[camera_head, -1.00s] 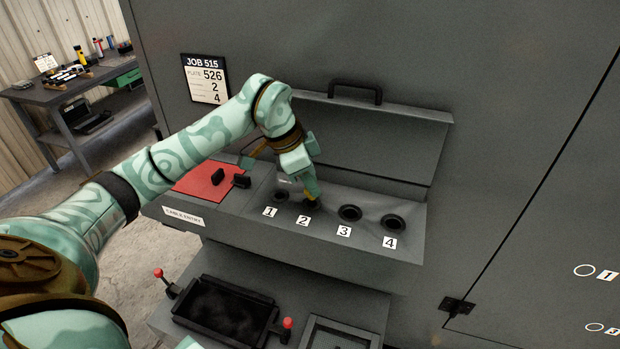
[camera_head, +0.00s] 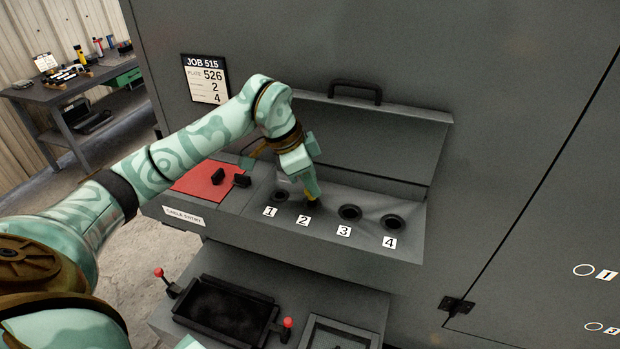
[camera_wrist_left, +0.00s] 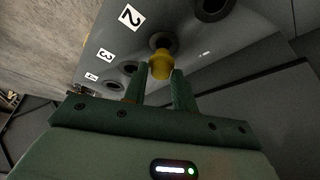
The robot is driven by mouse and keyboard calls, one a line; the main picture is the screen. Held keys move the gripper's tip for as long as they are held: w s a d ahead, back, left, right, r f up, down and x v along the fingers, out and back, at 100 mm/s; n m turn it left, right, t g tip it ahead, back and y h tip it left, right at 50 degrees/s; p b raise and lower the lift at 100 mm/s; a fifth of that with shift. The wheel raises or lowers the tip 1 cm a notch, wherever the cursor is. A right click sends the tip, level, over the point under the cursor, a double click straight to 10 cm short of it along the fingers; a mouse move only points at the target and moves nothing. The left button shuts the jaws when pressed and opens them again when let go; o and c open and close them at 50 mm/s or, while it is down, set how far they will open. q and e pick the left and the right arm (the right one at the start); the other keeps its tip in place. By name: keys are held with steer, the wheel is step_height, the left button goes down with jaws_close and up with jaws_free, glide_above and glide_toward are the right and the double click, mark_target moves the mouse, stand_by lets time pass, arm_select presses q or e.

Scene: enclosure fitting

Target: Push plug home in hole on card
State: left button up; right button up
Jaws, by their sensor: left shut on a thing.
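My left gripper (camera_head: 311,186) is shut on a yellow plug (camera_wrist_left: 160,65) and points down at hole 2 of the grey entry ledge (camera_head: 262,236). In the left wrist view the plug is between the two fingertips, over the dark ring of hole 2 (camera_wrist_left: 160,40). The plug meets the ring, but I cannot tell how deep it sits. The label 2 (camera_head: 303,221) is in front of this hole. Holes 1 (camera_head: 281,196), 3 (camera_head: 350,213) and 4 (camera_head: 393,223) look empty. The job card (camera_head: 205,79) reads JOB 515, plate 526, 2, 4. My right gripper is out of view.
A red pad (camera_head: 198,183) with two black pieces lies left of the holes. A raised lid with a handle (camera_head: 355,92) stands behind them. Below are a black tray (camera_head: 225,312) with red-knobbed levers and a mesh panel (camera_head: 338,336). A workbench (camera_head: 68,88) stands far left.

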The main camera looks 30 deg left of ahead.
arm_select(q)
steer(key=shift+f+b, duration=1.15)
steer(key=shift+f, duration=0.55)
steer(key=o, duration=1)
steer(key=shift+r, duration=0.1)
steer(key=shift+r, duration=0.1)
steer(key=b+v, duration=0.1)
steer(key=v, duration=1.5)
steer(key=shift+r, duration=0.1)
